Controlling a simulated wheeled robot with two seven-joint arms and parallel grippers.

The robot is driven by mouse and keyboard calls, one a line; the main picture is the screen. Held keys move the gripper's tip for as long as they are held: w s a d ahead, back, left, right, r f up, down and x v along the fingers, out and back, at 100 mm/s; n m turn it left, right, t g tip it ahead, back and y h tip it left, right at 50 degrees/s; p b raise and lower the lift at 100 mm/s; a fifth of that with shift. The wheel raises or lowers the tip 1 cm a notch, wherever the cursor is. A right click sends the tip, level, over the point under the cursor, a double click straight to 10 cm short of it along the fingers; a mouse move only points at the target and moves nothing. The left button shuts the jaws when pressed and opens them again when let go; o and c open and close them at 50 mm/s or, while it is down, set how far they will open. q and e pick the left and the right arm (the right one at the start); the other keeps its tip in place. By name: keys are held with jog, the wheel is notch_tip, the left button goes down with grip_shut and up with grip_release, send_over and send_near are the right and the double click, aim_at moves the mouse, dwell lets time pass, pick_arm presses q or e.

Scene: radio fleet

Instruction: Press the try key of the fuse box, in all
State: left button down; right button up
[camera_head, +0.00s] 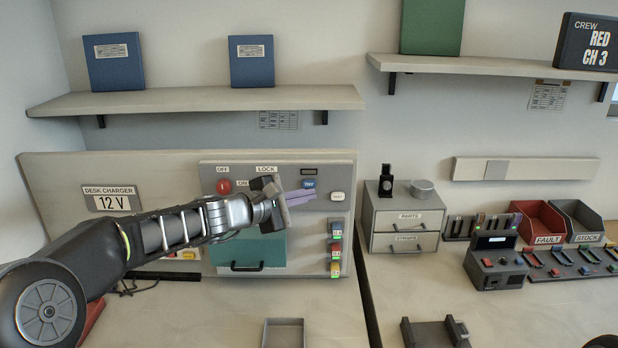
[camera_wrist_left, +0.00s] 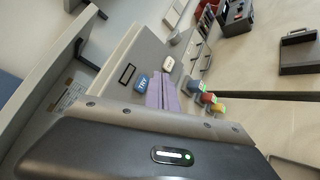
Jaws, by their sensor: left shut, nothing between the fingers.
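The fuse box (camera_head: 210,172) is a grey panel on the back board. Its blue try key (camera_head: 309,184) sits at the upper right; it also shows in the wrist view (camera_wrist_left: 141,83), lettered TRY. A white key (camera_head: 337,196) is to its right, also in the wrist view (camera_wrist_left: 168,64). My left gripper (camera_head: 314,194) is shut and empty, its purple fingers pointing at the panel just below the try key. In the wrist view the fingertips (camera_wrist_left: 163,82) are beside the key; I cannot tell whether they touch. My right gripper is out of view.
A red button (camera_head: 223,187) is at the panel's upper left. Coloured fuses (camera_head: 336,249) stack under the white key. A teal cover with a handle (camera_head: 247,267) is below my wrist. A grey drawer unit (camera_head: 403,222) stands to the right. An open tray (camera_head: 284,333) is at the front.

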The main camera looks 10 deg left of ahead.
pick_arm(q)
jog(key=shift+w+a, duration=0.2)
jog(key=shift+w, duration=0.7)
dwell(1.4)
jog(key=shift+w+a, duration=0.1)
jog(key=shift+w, duration=0.3)
jog(key=shift+w+a+p, duration=0.1)
jog(key=shift+w+p, duration=0.2)
jog(key=shift+w, duration=0.05)
dwell(0.5)
dwell(0.4)
jog(key=shift+s+d+b, duration=0.2)
jog(key=shift+s+b, duration=0.5)
jog(key=shift+s, duration=0.1)
jog(key=shift+f, duration=0.1)
